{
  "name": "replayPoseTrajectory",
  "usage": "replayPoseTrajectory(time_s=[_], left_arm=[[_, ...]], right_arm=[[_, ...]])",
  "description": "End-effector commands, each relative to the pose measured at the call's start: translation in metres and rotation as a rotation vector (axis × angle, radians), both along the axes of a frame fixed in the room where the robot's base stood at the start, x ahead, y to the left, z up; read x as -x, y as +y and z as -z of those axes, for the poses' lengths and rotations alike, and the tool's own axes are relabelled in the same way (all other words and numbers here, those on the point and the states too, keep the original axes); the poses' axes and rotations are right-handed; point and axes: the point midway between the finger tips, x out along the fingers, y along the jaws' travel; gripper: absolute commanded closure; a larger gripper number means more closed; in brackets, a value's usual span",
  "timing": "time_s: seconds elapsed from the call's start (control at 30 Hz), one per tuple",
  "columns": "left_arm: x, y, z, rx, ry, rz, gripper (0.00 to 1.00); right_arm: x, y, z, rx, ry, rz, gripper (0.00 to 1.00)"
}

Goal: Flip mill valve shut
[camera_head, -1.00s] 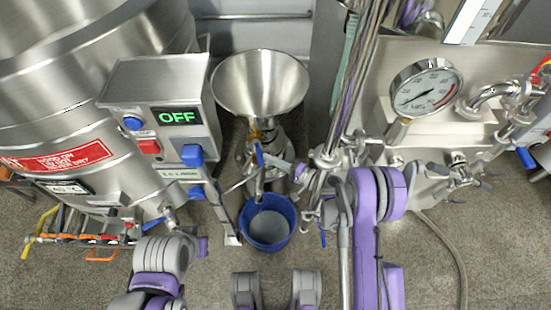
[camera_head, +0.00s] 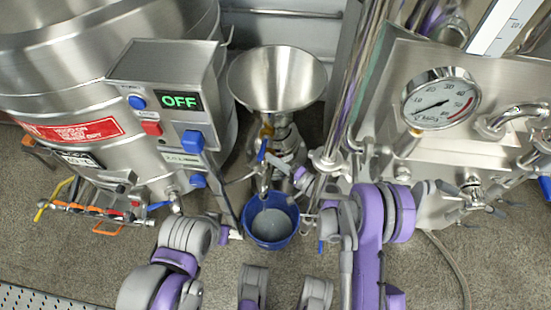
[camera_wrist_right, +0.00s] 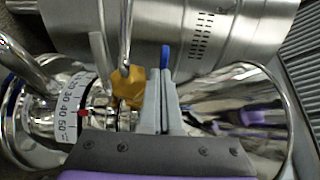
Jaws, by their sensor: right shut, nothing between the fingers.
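The colloid mill has a steel funnel hopper (camera_head: 277,80) on top. A slim blue valve handle (camera_head: 263,151) stands roughly upright in the picture, below the hopper and above a blue bucket (camera_head: 271,243). My right gripper (camera_head: 283,167) is shut and empty, just right of the handle; I cannot tell whether it touches. In the right wrist view its shut fingers (camera_wrist_right: 160,100) point at the blue handle tip (camera_wrist_right: 165,57), with a yellow-orange fitting (camera_wrist_right: 128,88) to their left. Part of my left arm shows at lower left; its gripper is not visible.
A control box (camera_head: 165,85) reading OFF stands left of the mill, before a large steel vessel (camera_head: 60,75). Right is a steel unit with a round gauge (camera_head: 440,100) and pipes. A vertical pipe (camera_head: 352,95) rises close right of the hopper. The floor in front is mostly open.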

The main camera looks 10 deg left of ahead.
Motion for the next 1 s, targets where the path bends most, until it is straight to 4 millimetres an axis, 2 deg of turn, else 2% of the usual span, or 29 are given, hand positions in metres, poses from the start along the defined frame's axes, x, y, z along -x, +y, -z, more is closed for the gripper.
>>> replayPoseTrajectory(time_s=[0.13,0.23,0.5,0.63,0.8,1.0], left_arm=[[0.000,0.000,-0.001,0.000,0.000,0.000,1.00],[0.001,0.000,-0.005,0.000,-0.001,0.000,1.00],[0.003,0.000,-0.022,0.000,-0.006,0.000,1.00],[0.004,0.000,-0.027,0.000,-0.007,0.000,1.00],[0.004,0.000,-0.030,0.000,-0.008,0.000,1.00],[0.004,0.000,-0.030,0.000,-0.008,0.000,1.00]], right_arm=[[0.000,0.000,-0.004,0.000,0.000,0.000,1.00],[0.000,0.000,-0.015,0.000,0.000,0.000,1.00],[0.000,0.000,-0.069,0.000,-0.001,0.000,1.00],[0.000,0.000,-0.088,0.000,-0.001,0.000,1.00],[0.000,0.000,-0.100,0.000,0.000,0.000,1.00],[0.000,0.000,-0.100,0.000,0.000,0.000,1.00]])
